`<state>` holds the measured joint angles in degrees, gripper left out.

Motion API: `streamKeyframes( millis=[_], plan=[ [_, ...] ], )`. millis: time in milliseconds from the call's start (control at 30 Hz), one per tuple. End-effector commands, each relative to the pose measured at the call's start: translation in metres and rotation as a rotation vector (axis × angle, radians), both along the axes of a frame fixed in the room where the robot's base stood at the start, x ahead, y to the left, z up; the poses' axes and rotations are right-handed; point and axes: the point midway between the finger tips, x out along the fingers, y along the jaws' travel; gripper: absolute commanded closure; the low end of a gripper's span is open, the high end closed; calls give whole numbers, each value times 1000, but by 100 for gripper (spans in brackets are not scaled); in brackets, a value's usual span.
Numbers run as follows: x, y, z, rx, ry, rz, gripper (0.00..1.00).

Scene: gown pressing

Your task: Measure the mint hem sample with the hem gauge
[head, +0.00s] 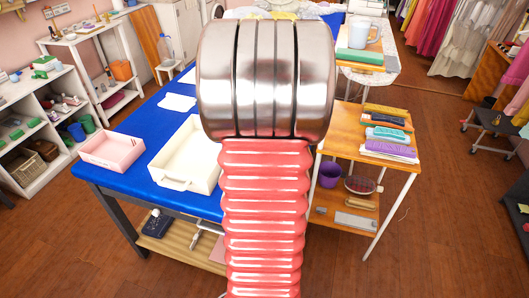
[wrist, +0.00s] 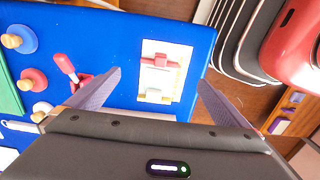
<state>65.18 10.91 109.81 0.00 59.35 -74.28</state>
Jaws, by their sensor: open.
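My gripper (wrist: 160,76) is open in the wrist view, its two grey fingers apart above the blue table (wrist: 120,25) with nothing between them. Beyond the fingertips a white card or plate (wrist: 150,94) lies on the blue top, with a red-pink and cream piece (wrist: 160,62) on it; I cannot tell whether this is the hem gauge. A green sheet (wrist: 8,92) shows at the left edge, cut off by the frame; I cannot tell whether it is the mint hem sample. In the head view my arm hides the middle of the table and my gripper is out of sight.
Round-knobbed pieces (wrist: 36,79) and a red-handled tool (wrist: 67,68) lie left of my fingers. In the head view a cream tray (head: 190,160) and a pink tray (head: 112,150) sit on the blue table. A wooden cart (head: 345,140) with folded cloths stands to the right.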

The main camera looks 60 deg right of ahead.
Motion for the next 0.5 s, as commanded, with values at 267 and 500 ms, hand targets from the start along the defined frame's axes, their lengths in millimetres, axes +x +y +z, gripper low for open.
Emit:
streamKeyframes(
  millis=[267, 500],
  plan=[
    [1, 1, 0, -1, 0, -1, 0],
    [1, 1, -15, 1, 0, -1, 0]
  ],
)
